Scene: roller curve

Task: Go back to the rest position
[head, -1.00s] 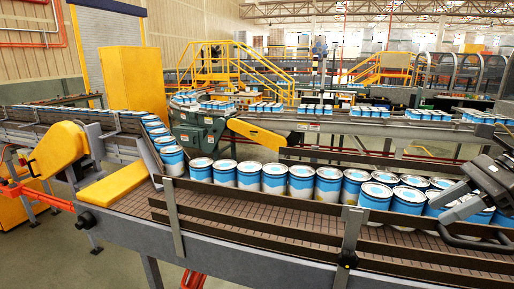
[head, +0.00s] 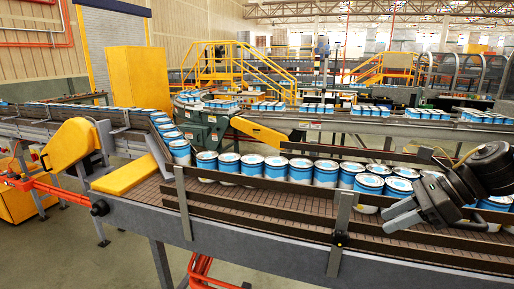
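My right gripper (head: 388,219) comes in from the right edge, above the near conveyor. Its two grey fingers point left and look apart, with nothing seen between them. Behind and below it stands a row of blue and white cans (head: 300,171) on the brown roller curve conveyor (head: 240,203). The gripper and my dark arm hide some cans at the right. I cannot tell whether the gripper touches any can or the rail. My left gripper is not in view.
Brown side rails (head: 270,225) with grey posts run along the conveyor's near side. A yellow cover (head: 72,146) and yellow plate (head: 124,174) sit at the left. A green machine (head: 200,130) stands behind the cans. Bare floor (head: 75,255) shows at the lower left.

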